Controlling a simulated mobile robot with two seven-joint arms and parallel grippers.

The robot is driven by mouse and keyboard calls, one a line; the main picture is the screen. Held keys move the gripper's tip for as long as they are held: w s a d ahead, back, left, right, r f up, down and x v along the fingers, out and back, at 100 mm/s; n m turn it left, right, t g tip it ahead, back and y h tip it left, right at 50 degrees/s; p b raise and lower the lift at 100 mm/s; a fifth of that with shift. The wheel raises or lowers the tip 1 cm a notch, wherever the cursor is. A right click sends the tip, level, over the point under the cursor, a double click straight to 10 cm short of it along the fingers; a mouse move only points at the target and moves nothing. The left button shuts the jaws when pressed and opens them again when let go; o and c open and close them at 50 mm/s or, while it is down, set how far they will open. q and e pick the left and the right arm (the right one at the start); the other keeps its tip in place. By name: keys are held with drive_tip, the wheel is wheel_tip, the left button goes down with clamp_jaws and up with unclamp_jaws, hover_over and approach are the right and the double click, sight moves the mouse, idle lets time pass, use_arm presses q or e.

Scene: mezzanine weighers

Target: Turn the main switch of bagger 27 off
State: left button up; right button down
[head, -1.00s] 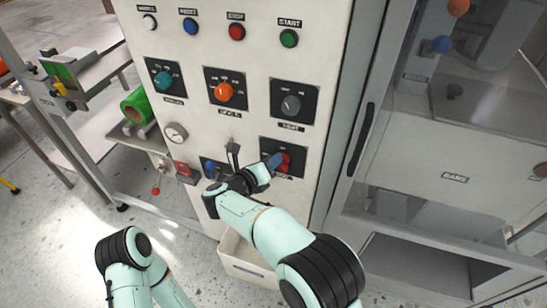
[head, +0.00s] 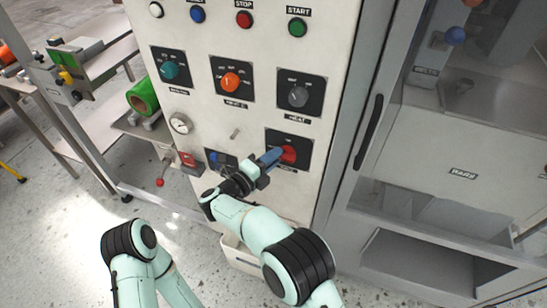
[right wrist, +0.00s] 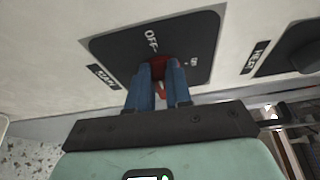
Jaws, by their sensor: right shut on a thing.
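The main switch (head: 289,154) is a red knob on a black plate, low on the white panel. In the right wrist view the red knob (right wrist: 158,66) shows between two blue fingers, with "OFF" printed above it and a second, partly hidden mark at its right. My right gripper (head: 270,158) is shut on the knob from the front; it also fills the right wrist view (right wrist: 160,80). The fingers hide much of the knob, so I cannot tell exactly where it points. My left arm shows at the lower left, but its gripper is out of view.
Above are a grey knob (head: 298,96), an orange knob (head: 231,82), a teal knob (head: 170,70) and a row of push buttons. A blue switch (head: 217,158) sits left of my gripper. A glazed cabinet door with a dark handle (head: 368,131) stands at right.

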use_arm(q)
drive_tip(key=shift+f, duration=0.15)
use_arm(e)
drive_tip(key=shift+d+n+h, duration=0.1)
drive_tip(key=shift+n+h, duration=0.2)
drive_tip(key=c, duration=1)
unclamp_jaws()
drive_tip(key=shift+c, duration=0.2)
use_arm(q)
drive_tip(key=shift+s, duration=0.1)
use_arm(e)
drive_tip(key=shift+f, duration=0.1)
